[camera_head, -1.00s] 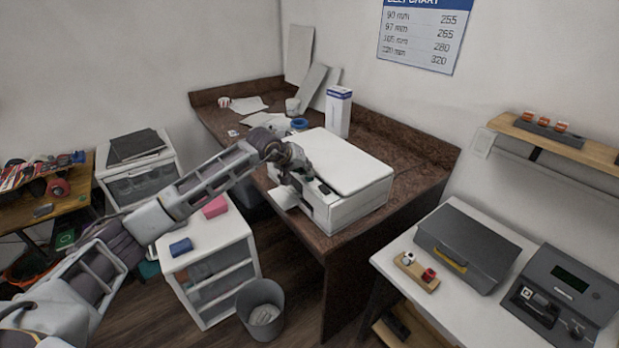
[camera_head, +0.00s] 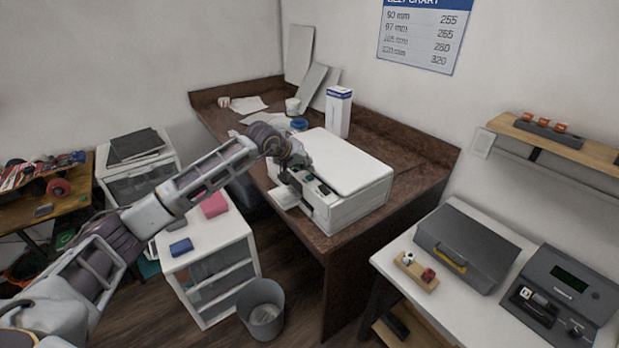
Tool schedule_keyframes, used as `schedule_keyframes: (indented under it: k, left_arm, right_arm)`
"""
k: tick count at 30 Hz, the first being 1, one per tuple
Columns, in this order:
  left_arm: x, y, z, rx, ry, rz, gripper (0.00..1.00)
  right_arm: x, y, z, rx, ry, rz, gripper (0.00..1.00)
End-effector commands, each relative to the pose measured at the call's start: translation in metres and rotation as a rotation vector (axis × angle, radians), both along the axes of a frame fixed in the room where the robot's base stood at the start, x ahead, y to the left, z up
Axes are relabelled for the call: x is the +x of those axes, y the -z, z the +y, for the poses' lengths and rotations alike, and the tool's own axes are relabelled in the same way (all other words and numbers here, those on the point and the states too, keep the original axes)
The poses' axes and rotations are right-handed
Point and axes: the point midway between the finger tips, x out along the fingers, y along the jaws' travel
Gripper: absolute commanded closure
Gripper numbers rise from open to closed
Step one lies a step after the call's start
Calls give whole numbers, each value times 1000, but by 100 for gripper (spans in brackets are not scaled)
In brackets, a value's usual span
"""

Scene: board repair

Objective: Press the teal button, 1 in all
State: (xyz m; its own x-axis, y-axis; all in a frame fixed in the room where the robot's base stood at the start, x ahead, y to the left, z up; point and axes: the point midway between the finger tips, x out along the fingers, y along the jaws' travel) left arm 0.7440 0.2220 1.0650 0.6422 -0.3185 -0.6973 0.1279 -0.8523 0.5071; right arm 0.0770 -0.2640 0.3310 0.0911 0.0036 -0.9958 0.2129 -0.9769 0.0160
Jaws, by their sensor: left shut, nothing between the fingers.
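A white printer (camera_head: 352,172) stands on the brown desk. Its dark control panel (camera_head: 319,186) on the front edge shows small teal-green marks, too small for me to tell the teal button apart with certainty. My left gripper (camera_head: 297,179) is shut and empty, pointing down at the left end of this panel. It hides part of the panel and the printer's front, and I cannot tell whether it touches them. My right gripper is not in view.
The printer's paper tray (camera_head: 284,198) sticks out below my left gripper. A white box (camera_head: 338,111) and a blue roll (camera_head: 299,124) stand behind the printer. A white drawer unit (camera_head: 207,262) and a grey bin (camera_head: 262,309) stand in front of the desk.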

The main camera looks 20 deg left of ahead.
Motion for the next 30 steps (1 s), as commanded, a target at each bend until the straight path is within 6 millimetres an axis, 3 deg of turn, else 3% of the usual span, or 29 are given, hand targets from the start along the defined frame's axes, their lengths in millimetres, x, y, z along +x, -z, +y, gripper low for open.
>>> schedule_keyframes:
  k: [21,30]
  left_arm:
    - [0,-43,0,1,0,-2,100]
    - [0,-49,0,0,0,0,100]
  right_arm:
    - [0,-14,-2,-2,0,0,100]
    - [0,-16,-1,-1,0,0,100]
